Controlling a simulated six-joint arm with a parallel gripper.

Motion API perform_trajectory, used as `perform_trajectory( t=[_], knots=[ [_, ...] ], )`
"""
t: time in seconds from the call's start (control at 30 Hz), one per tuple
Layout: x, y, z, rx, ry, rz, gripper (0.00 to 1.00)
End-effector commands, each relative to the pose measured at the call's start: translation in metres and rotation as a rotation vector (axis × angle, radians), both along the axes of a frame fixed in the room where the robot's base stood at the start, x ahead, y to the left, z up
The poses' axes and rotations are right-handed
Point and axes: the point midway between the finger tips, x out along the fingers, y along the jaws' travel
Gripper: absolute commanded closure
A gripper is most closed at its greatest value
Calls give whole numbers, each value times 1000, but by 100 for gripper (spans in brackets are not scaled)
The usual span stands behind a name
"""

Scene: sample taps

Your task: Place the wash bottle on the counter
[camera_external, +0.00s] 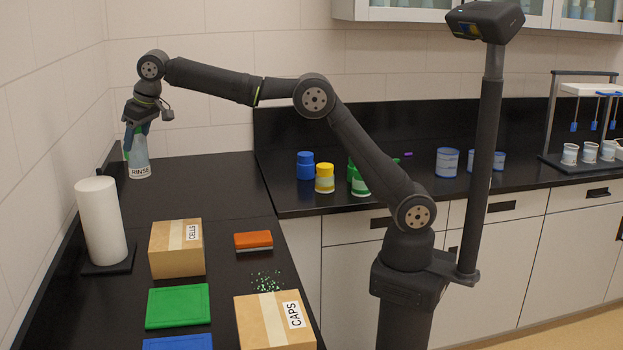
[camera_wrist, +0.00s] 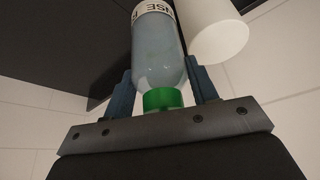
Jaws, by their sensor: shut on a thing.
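The wash bottle (camera_external: 139,160) is translucent pale blue with a white RINSE label. It is upright at the back left of the black counter (camera_external: 205,180), below my gripper (camera_external: 137,133). I cannot tell whether its base touches the counter or is just above it. In the wrist view, the bottle (camera_wrist: 158,50) and its green cap (camera_wrist: 162,99) are between the two blue fingers of my gripper (camera_wrist: 163,80), which is shut on the bottle.
A white paper roll (camera_external: 101,220) stands at the left; it also shows in the wrist view (camera_wrist: 217,35). A CELLS box (camera_external: 176,250), a CAPS box (camera_external: 265,325), an orange sponge (camera_external: 253,240) and green specks (camera_external: 266,281) lie nearer. The counter right of the bottle is clear.

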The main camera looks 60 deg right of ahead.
Motion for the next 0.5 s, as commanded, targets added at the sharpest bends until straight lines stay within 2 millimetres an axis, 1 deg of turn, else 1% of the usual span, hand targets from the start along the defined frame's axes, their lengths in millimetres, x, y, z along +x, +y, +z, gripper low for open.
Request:
perform_trajectory(
  t=[0.03, 0.07, 0.1, 0.17, 0.2, 0.3, 0.4, 0.5],
  knots=[
    [-15, 28, 0, 2, 0, 61, 92],
    [-23, 42, 0, 2, -1, 97, 92],
    [-35, 60, 0, 1, 0, 143, 92],
    [-53, 88, -1, 2, -1, 214, 92],
    [-66, 105, 0, 2, -1, 260, 92],
    [-98, 144, -1, 1, 0, 366, 92],
    [-125, 174, -1, 2, -1, 453, 92],
    [-149, 197, -2, 2, -1, 521, 92]
  ],
)
